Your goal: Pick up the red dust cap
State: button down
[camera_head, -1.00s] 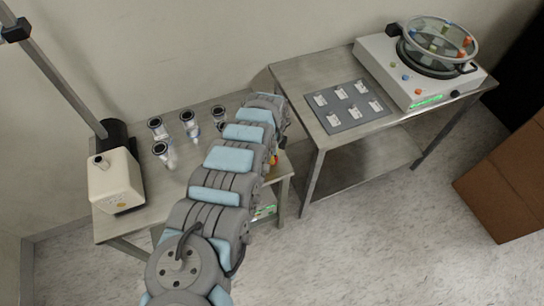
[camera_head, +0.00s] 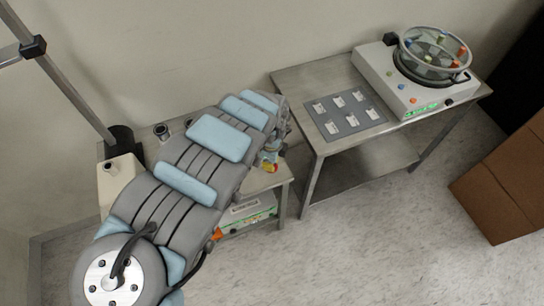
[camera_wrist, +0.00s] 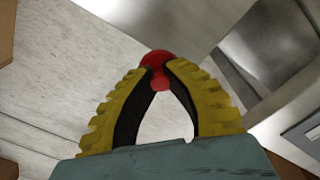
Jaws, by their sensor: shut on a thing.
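The red dust cap (camera_wrist: 157,59) is a small, rounded red piece with a narrower knob, seen at the upper middle of the wrist view. My gripper (camera_wrist: 158,73) has yellow, ribbed fingers with black inner faces. Its fingertips meet on the cap, which shows beyond and between them. In the head view, my gripper (camera_head: 268,165) is small and partly hidden by my arm, over the right end of the left table. The cap cannot be made out clearly there.
The left metal table (camera_head: 262,183) is largely covered by my arm. A cream-coloured device (camera_head: 118,180) stands at its left end. The right table (camera_head: 300,82) holds a grey mat (camera_head: 329,134) with several white pieces and a white machine (camera_head: 374,62) with a clear bowl of coloured caps. A cardboard box (camera_head: 500,190) is at right.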

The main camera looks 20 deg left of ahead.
jog(key=s+d+r+p, duration=0.2)
jog(key=s+r+p, duration=0.1)
jog(key=s+p, duration=0.4)
jog(key=p, duration=0.3)
jog(key=shift+s+d+r+p, duration=0.2)
jog(key=shift+d+r+p, duration=0.05)
jog(key=shift+p, duration=0.15)
